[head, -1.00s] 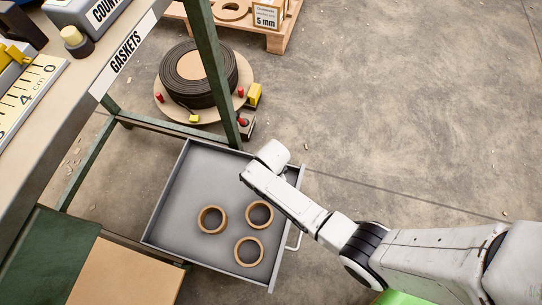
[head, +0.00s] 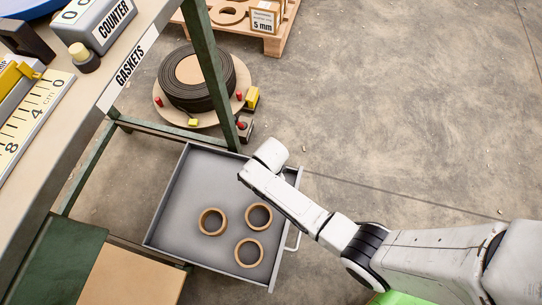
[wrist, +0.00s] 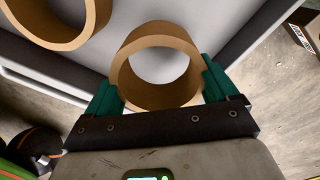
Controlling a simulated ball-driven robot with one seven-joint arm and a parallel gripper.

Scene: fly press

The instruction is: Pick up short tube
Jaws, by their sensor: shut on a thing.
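In the wrist view, the green fingers of my gripper (wrist: 160,86) are closed on opposite sides of a short tan tube (wrist: 150,98). Its open end faces the camera. A second tan tube (wrist: 55,43) is at the upper left, apart from the fingers. In the head view, three tan tubes lie in the grey drawer (head: 190,185): a left one (head: 203,225), a right one (head: 268,222) and a front one (head: 240,262). My arm covers the drawer's far right corner and hides my gripper there. I cannot tell whether the held tube touches the drawer floor.
The drawer's handle (head: 294,242) is on its right side. A workbench (head: 85,105) with a GASKETS label and a green leg (head: 208,75) stands to the left. A dark coil (head: 205,95) sits behind the drawer. The floor to the right is largely clear.

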